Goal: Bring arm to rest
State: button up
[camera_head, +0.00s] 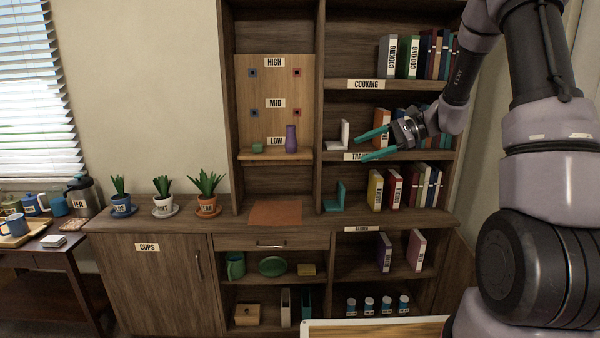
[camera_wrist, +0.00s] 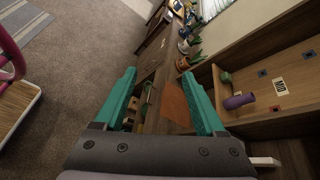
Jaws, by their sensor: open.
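My gripper (camera_head: 374,145) has teal fingers spread apart, with nothing between them. In the head view it reaches in from the right, in front of the travel shelf, left of the upright books there and near a white bookend (camera_head: 344,135). In the wrist view my gripper (camera_wrist: 168,90) is open over the cabinet front, and the brown mat (camera_wrist: 174,103) shows between and beyond its fingers. My arm bends down from the upper right in the head view.
Books fill the shelves close behind my gripper; a teal bookend (camera_head: 338,198) stands below. A purple vase (camera_head: 291,139) and small green object (camera_head: 257,149) sit on the low ledge. Three potted plants (camera_head: 163,196) line the counter. The brown mat (camera_head: 275,213) is bare.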

jog(key=s+d+r+n+t+h, duration=0.2)
jog(key=s+r+h, duration=0.1)
jog(key=s, duration=0.5)
jog(key=s+d+r+n+t+h, duration=0.1)
jog(key=s+d+r+n+h, duration=0.1)
jog(key=s+r, duration=0.4)
jog(key=s+d+r+n+t+h, duration=0.2)
jog(key=s+r+n+h, duration=0.2)
jog(key=s, duration=0.8)
jog(key=shift+r+t+h, duration=0.3)
jog(key=shift+r+h, duration=0.1)
jog(key=shift+h, duration=0.7)
